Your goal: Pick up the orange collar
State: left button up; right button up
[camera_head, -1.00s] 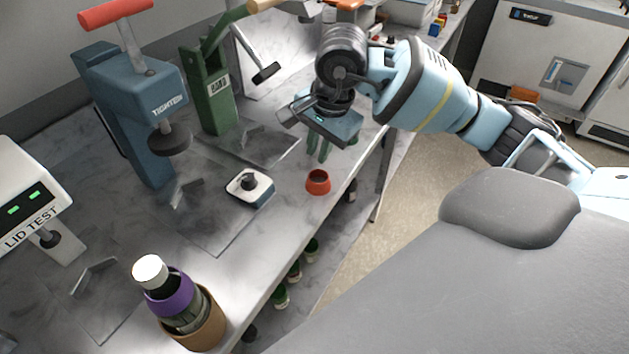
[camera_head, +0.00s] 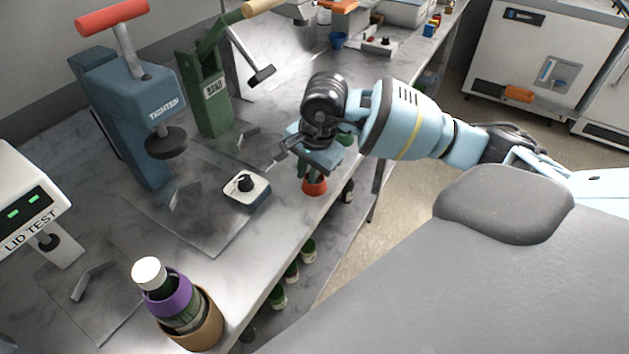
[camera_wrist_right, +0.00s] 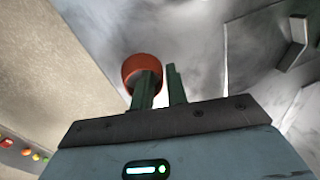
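The orange collar (camera_head: 314,187) is a small ring standing on the bench near its front edge, in the middle of the head view. It also shows in the right wrist view (camera_wrist_right: 143,66). My right gripper (camera_head: 310,173) points down at the collar, its green fingers just over it. In the right wrist view the two fingers (camera_wrist_right: 162,88) stand apart with a gap between them. One finger overlaps the collar and the other is to its right. I cannot tell whether a finger touches the collar. My left gripper is not in view.
A small white device with a black knob (camera_head: 246,188) sits left of the collar. A blue press (camera_head: 135,115) and green press (camera_head: 212,90) stand behind. A bottle with a purple collar (camera_head: 168,296) stands in a tan holder (camera_head: 203,330) at the lower left.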

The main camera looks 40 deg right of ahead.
jog(key=shift+c, duration=0.2)
grip_shut()
jog(key=shift+r, duration=0.15)
jog(key=shift+r, duration=0.55)
jog(key=shift+w+v, duration=0.25)
jog(key=shift+v, duration=0.9)
jog(key=s+a+r+b, duration=0.1)
jog(key=s, duration=1.5)
jog(key=shift+a+r, duration=0.25)
